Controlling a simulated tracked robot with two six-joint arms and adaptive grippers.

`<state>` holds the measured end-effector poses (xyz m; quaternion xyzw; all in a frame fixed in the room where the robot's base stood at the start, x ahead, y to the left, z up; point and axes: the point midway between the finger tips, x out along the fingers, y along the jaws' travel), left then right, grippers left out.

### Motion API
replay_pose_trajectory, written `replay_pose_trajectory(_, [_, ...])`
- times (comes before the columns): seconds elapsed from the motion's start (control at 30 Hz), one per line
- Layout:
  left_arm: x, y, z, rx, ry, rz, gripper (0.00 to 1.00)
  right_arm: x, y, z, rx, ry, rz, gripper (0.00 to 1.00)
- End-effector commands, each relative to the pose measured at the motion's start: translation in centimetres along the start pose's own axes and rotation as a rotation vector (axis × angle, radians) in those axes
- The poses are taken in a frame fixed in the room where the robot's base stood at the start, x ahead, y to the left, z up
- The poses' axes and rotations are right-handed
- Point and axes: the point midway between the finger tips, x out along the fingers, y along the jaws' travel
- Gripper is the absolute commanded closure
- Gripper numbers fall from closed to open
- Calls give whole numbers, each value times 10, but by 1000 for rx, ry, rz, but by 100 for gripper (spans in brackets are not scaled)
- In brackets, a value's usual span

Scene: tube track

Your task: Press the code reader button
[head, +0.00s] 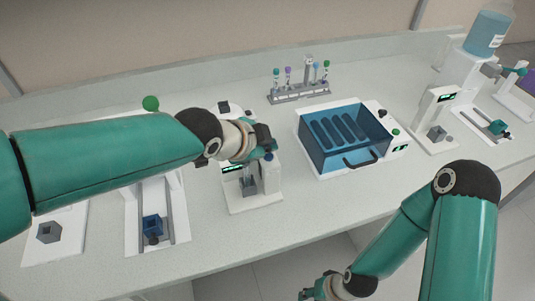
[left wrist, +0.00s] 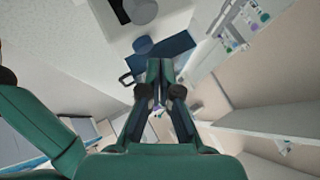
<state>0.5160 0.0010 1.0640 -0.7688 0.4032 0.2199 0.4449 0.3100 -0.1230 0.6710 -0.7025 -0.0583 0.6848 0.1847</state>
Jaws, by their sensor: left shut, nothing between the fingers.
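A white device with a small lit screen, which looks like the code reader (head: 254,200), stands on the bench at the middle of the head view. My left gripper (head: 262,146) is above its upper part and hides much of it. A small dark blue round part (head: 269,156) shows beside the fingers; I cannot tell whether it is the button or whether the fingers touch it. In the left wrist view my left gripper (left wrist: 160,68) is shut and empty, its fingertips together in front of a dark blue part. My right gripper is at the bottom edge, mostly cut off.
A blue lidded box (head: 343,140) stands right of the device, with a tube rack (head: 299,93) behind. White stations with a blue block (head: 152,225) and a grey block (head: 49,232) stand left. More stations (head: 436,118) stand right. Bench between the box and right stations is mostly clear.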

Motion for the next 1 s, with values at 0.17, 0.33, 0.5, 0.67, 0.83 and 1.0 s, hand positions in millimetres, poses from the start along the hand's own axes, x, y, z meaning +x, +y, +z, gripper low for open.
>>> replay_pose_trajectory(0.17, [0, 0, 0, 0, 0, 0, 100, 0, 0, 0, 0, 0, 0, 60])
replay_pose_trajectory(0.33, [0, 0, 0, 0, 0, 0, 100, 0, 0, 0, 0, 0, 0, 60])
replay_pose_trajectory(0.5, [1, 0, 0, 1, 0, 1, 100, 0, 0, 0, 0, 0, 0, 60])
replay_pose_trajectory(0.67, [4, 3, 2, 1, 1, 1, 100, 6, 2, 0, 0, 0, 0, 60])
replay_pose_trajectory(0.83, [6, 4, 3, 1, 1, 1, 100, 8, 3, 0, 0, 0, 0, 60])
replay_pose_trajectory(1.0, [6, 4, 3, 1, 1, 1, 100, 7, 3, 0, 0, 0, 0, 60])
